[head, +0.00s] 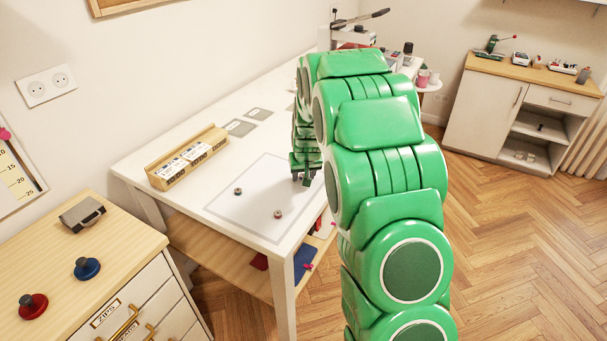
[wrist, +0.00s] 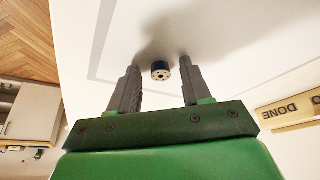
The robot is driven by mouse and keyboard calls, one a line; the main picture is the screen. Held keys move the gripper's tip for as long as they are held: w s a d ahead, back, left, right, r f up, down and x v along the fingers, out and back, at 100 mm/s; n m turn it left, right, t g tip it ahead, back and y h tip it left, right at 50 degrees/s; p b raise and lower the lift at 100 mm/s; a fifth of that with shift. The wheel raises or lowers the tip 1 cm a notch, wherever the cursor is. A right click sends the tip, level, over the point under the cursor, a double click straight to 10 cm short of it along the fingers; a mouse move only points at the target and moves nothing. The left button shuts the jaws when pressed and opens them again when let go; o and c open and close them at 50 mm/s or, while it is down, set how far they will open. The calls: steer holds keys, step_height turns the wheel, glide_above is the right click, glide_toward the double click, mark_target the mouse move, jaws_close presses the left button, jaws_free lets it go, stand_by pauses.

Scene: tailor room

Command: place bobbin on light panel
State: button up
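The light panel (head: 262,187) is a pale rectangle with a thin grey outline on the white table; part of its outline also shows in the wrist view (wrist: 103,48). My gripper (head: 305,178) is low over the panel's right side. In the wrist view its fingers (wrist: 160,72) are apart, with a dark blue bobbin (wrist: 160,71) between the tips and visible gaps on both sides. That bobbin appears within the panel outline; its contact with the surface is unclear. I cannot pick it out in the head view.
A wooden rack (head: 187,158) with labels stands at the table's left back; its DONE label shows in the wrist view (wrist: 285,112). Grey squares (head: 240,127) lie behind the panel. A drawer cabinet (head: 130,230) with red and blue knobbed discs stands front left.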

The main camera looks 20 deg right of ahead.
steer(key=v, duration=1.1)
steer(key=s+a+r+g, duration=0.2)
steer(key=s, duration=1.4)
steer(key=s+a+r+g, duration=0.2)
steer(key=s+r, duration=0.1)
steer(key=s, duration=1.3)
steer(key=s+a+r+n+g, duration=0.1)
steer(key=s+a+r+g, duration=0.1)
steer(key=s, duration=1.4)
steer(key=shift+a+r, duration=0.55)
steer(key=shift+a, duration=0.05)
